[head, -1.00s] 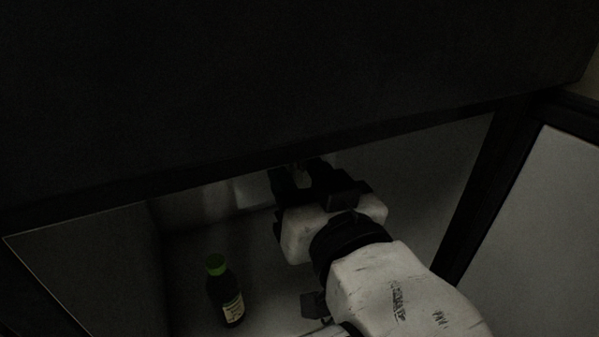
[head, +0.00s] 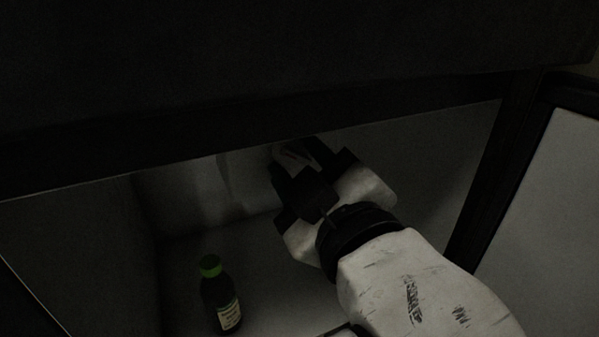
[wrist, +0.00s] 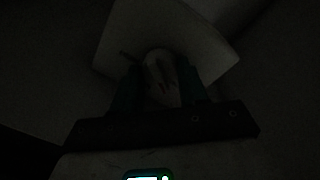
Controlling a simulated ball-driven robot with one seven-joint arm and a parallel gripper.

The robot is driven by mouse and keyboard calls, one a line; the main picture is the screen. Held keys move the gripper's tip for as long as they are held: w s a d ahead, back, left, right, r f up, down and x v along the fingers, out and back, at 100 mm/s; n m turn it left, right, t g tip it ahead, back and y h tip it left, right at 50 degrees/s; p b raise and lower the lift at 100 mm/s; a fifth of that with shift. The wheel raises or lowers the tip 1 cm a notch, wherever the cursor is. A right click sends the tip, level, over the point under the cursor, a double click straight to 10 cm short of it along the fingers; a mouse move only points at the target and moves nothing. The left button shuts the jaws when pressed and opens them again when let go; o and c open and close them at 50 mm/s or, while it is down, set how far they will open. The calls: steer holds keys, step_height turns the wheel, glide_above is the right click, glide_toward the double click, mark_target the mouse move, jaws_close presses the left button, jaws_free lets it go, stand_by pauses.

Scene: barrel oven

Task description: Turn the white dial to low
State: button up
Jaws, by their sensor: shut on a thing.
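The white dial (wrist: 158,64) shows in the wrist view as a pale rounded knob between my fingers, in front of a pale panel (wrist: 205,45). My gripper (head: 296,164) reaches up under the dark top edge of the cabinet opening and is shut on the dial. A small pale part of the dial (head: 287,156) shows by the fingertips in the head view. It is too dark to read any marks or the dial's setting.
A dark bottle with a green cap (head: 211,266) stands on the cabinet floor, left of and below my gripper. The dark upper frame (head: 250,125) overhangs the opening. An open door with a pale panel (head: 545,210) is at the right.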

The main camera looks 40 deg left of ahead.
steer(key=shift+f+n+b, duration=0.1)
steer(key=shift+n+b, duration=0.6)
steer(key=shift+n, duration=1)
steer(key=o, duration=1.1)
steer(key=shift+c, duration=0.2)
